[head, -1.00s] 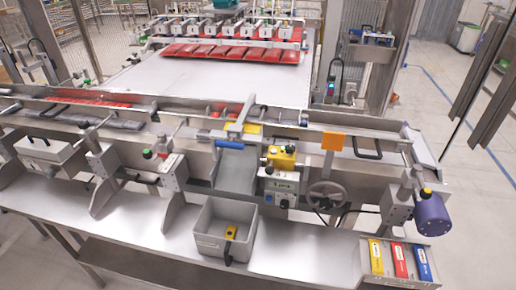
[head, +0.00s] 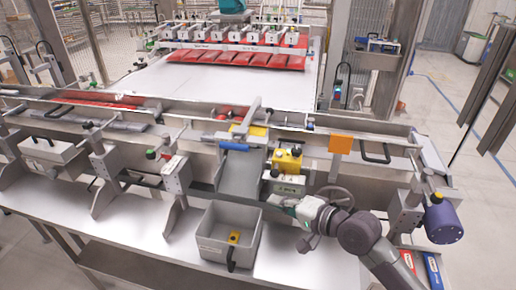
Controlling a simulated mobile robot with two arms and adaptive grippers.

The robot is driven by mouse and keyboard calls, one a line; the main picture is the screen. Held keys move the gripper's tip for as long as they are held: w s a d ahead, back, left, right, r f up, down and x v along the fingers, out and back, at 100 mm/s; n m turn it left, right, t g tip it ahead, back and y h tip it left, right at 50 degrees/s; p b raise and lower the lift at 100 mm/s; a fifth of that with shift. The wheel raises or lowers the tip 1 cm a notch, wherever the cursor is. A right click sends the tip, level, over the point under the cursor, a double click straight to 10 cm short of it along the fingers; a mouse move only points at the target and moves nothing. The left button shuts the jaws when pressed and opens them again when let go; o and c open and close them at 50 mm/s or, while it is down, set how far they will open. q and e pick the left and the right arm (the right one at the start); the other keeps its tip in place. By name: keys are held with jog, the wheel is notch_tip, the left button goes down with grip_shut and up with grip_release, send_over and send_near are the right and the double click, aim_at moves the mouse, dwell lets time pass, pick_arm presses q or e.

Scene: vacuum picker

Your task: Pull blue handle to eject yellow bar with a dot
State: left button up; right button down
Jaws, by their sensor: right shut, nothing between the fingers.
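The blue handle (head: 232,146) lies across the top of a sloping grey metal chute (head: 241,175) on the conveyor's front side. A yellow bar (head: 256,131) shows just behind it, partly hidden by a grey bracket; I cannot make out a dot on it. My right gripper (head: 278,203) has come in from the lower right and is shut and empty. It appears in front of the control box, below and to the right of the blue handle and apart from it. My left gripper is not in view.
A grey bin (head: 211,244) stands below the chute, with a small yellow-and-black item (head: 233,238) in it. A yellow box (head: 288,160) sits right of the chute, near a handwheel (head: 336,195). Red (head: 407,262) and blue (head: 433,268) boxes lie at the lower right.

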jog(key=w+d+r+m+t+y, duration=0.1)
jog(key=w+d+r+m+t, duration=0.15)
jog(key=w+r+m, duration=0.4)
jog(key=w+a+n, duration=0.2)
jog(key=w+a, duration=0.4)
jog(key=w, duration=0.1)
jog(key=shift+w+r+p, duration=0.15)
jog(key=shift+r+p, duration=0.05)
jog(key=shift+p, duration=0.25)
jog(key=shift+a, duration=0.1)
